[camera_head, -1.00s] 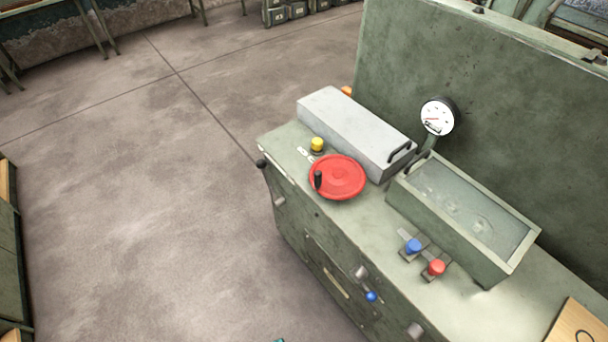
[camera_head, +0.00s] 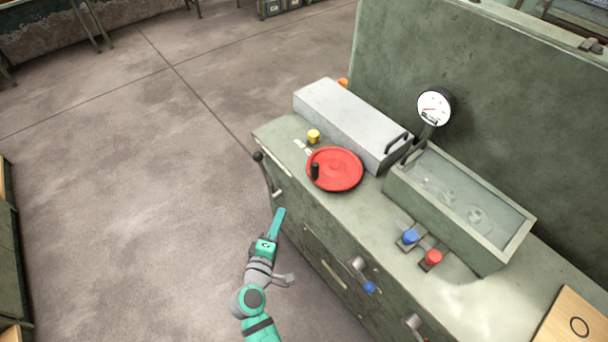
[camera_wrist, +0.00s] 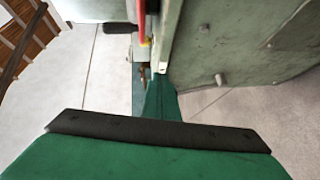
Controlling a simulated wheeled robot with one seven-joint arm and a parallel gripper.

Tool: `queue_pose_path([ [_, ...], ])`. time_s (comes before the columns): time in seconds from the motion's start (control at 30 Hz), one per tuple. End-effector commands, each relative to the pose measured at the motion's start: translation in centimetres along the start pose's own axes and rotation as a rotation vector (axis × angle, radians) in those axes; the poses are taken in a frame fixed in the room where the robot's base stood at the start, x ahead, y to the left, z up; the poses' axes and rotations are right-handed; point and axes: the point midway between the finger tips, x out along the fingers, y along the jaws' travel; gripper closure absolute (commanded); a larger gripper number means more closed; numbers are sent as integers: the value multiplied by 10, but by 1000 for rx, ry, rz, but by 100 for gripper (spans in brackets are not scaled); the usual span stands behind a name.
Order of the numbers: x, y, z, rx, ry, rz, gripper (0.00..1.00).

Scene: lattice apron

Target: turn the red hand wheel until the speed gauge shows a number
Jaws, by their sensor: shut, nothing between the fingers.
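The red hand wheel (camera_head: 337,170) lies flat on top of the green cabinet, with a black handle knob (camera_head: 315,171) standing on its left side. In the wrist view part of the red wheel (camera_wrist: 142,15) and its black knob (camera_wrist: 121,29) show at the top. The speed gauge (camera_head: 433,107) is a round white dial with a red needle on a post behind the wheel; its figures are too small to read. My gripper (camera_head: 279,215) is shut and empty, beside the cabinet's front face, below and left of the wheel and apart from it.
A black-knobbed lever (camera_head: 259,157) sticks out at the cabinet's left corner, near my gripper. A yellow button (camera_head: 313,136), a grey box (camera_head: 345,118) and a glass-topped case (camera_head: 470,195) surround the wheel. Blue (camera_head: 410,237) and red (camera_head: 433,257) knobs stand to the right. Floor at left is clear.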

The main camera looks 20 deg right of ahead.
Motion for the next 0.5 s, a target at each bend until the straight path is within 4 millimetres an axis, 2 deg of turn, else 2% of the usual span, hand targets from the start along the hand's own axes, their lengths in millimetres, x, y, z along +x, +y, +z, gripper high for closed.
queue_pose_path([
  [0.03, 12, 17, -6, -25, -30, 38, 100],
  [0.2, 32, 53, -13, -93, -117, 119, 100],
  [0.3, 37, 64, -15, -110, -144, 142, 100],
  [0.5, 52, 70, -13, -116, -156, 150, 100],
])
